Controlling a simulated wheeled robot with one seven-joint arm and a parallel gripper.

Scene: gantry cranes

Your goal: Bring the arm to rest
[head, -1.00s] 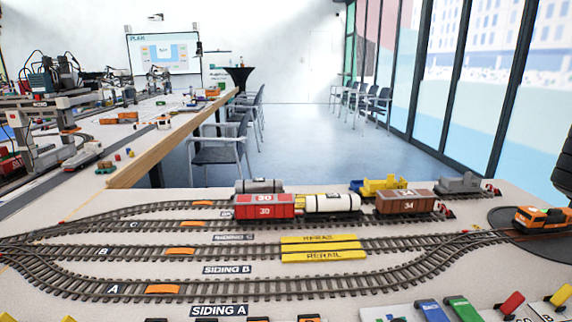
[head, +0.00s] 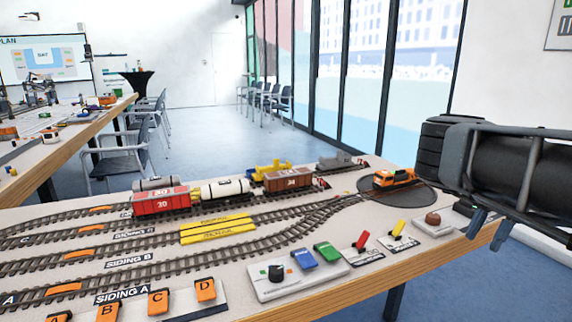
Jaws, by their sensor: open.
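My gripper (head: 489,229) shows at the right of the head view, its two bluish fingers pointing down and standing apart. It is open, with nothing between the fingers. It is just past the right front edge of the layout table (head: 345,292), over the blue floor. My dark arm reaches in from the right edge of the view, and the rest of it is out of frame.
An orange locomotive (head: 394,177) stands on the turntable at the table's right end. A control panel (head: 285,282) with a black knob, a red lever (head: 362,241) and a yellow lever (head: 399,229) line the front edge. Wagons, including a red one (head: 160,202), stand behind.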

